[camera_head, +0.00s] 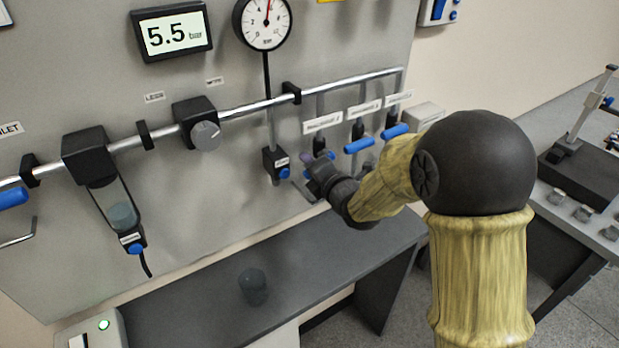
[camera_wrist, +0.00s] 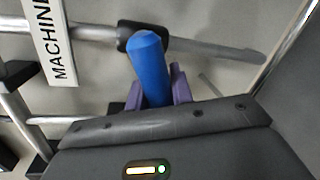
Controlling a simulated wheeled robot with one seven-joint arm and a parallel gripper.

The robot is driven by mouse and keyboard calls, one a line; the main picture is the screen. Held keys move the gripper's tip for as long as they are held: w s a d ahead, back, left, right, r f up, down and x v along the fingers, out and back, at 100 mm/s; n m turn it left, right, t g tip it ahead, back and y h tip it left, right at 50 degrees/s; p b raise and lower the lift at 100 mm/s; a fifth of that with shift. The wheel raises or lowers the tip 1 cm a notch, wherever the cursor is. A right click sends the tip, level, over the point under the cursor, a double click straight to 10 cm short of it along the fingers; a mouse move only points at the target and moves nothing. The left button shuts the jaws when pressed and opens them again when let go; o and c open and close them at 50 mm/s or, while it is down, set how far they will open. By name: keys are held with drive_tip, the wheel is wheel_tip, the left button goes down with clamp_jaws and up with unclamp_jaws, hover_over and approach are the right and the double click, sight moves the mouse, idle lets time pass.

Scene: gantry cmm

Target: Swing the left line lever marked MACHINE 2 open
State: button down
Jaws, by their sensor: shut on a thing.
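The blue lever handle (camera_wrist: 148,55) stands between the two purple fingers of my gripper (camera_wrist: 160,88) in the wrist view. My gripper is shut on it, with the handle's rounded end sticking out beyond the fingertips. A black valve body sits behind the handle on a pipe. Beside it a white label (camera_wrist: 58,42) reads "MACHINE", with its number cut off. In the head view my gripper (camera_head: 318,160) is at the leftmost of three line valves, below the left label (camera_head: 322,122). My gripper mostly hides that lever there.
Two more blue levers, a middle one (camera_head: 359,145) and a right one (camera_head: 395,131), are close to the right. A gauge drop pipe with a black fitting (camera_head: 276,165) stands just left. A dark bench (camera_head: 330,245) with a grey cup (camera_head: 253,286) lies below.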

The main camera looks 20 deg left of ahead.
drive_tip(key=shift+w+d+f+n+b, duration=0.15)
drive_tip(key=shift+n+b, duration=0.15)
drive_tip(key=shift+b, duration=0.3)
drive_tip(key=shift+s+f+n+b, duration=0.15)
drive_tip(key=shift+n+b, duration=0.15)
drive_tip(key=shift+b, duration=0.3)
drive_tip(key=shift+w, duration=0.1)
drive_tip(key=c, duration=1.2)
unclamp_jaws()
drive_tip(key=shift+c, duration=0.2)
drive_tip(key=shift+r+p, duration=0.3)
drive_tip(key=shift+p, duration=0.5)
